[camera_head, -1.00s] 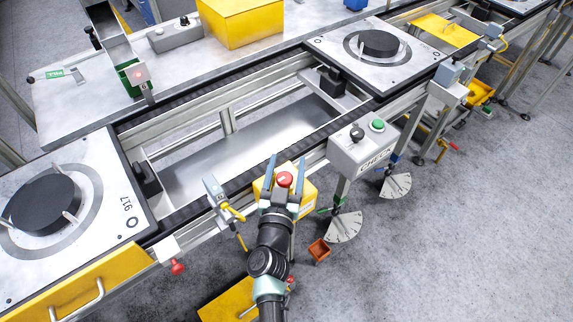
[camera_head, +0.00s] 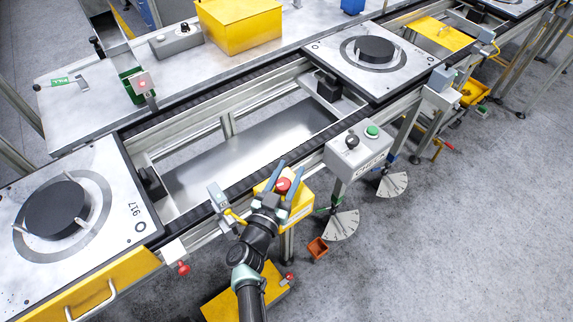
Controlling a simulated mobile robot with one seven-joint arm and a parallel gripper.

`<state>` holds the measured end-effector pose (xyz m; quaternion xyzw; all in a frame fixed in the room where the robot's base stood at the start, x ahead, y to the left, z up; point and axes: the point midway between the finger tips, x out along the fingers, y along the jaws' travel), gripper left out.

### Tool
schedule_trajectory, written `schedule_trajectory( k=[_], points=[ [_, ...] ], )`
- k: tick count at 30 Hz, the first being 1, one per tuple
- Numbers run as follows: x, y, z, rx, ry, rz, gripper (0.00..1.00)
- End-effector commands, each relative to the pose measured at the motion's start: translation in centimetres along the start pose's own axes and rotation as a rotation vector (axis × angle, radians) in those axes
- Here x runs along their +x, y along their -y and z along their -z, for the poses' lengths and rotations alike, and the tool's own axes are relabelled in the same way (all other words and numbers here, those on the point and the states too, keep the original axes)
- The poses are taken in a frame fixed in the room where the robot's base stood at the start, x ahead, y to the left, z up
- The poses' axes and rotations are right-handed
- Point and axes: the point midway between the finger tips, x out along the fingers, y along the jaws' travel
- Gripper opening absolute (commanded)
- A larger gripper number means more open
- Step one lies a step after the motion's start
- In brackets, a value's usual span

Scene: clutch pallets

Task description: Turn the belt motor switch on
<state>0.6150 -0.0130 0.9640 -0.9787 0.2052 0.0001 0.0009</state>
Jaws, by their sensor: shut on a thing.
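My gripper (camera_head: 292,174) is at the red round button (camera_head: 283,185) on top of a yellow box (camera_head: 299,206) at the conveyor's near edge. Its two blue-grey fingers lie on either side of the button, shut on it. No readable label marks the belt motor switch. A grey box marked CHECK (camera_head: 352,158), with a black knob (camera_head: 352,142) and a green button (camera_head: 372,131), stands to the right of my gripper, apart from it. Another grey control box (camera_head: 176,41) with a black knob is on the back table.
The conveyor (camera_head: 225,110) runs diagonally, with a pallet (camera_head: 80,195) at left and another (camera_head: 370,57) at upper right. A yellow lever (camera_head: 235,216) is close left of my gripper. Open floor (camera_head: 470,240) lies at lower right.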

Motion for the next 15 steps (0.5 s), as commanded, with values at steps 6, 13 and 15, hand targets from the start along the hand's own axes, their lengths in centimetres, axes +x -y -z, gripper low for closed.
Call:
schedule_trajectory(
  k=[6, 13, 15],
  points=[
    [0.00, -0.23, 0.09, 0.000, -0.002, -0.120, 0.00],
    [-0.06, -0.40, 0.08, -0.003, -0.002, -0.142, 0.00],
    [-0.06, -0.40, 0.08, -0.003, -0.002, -0.141, 0.00]
  ],
)
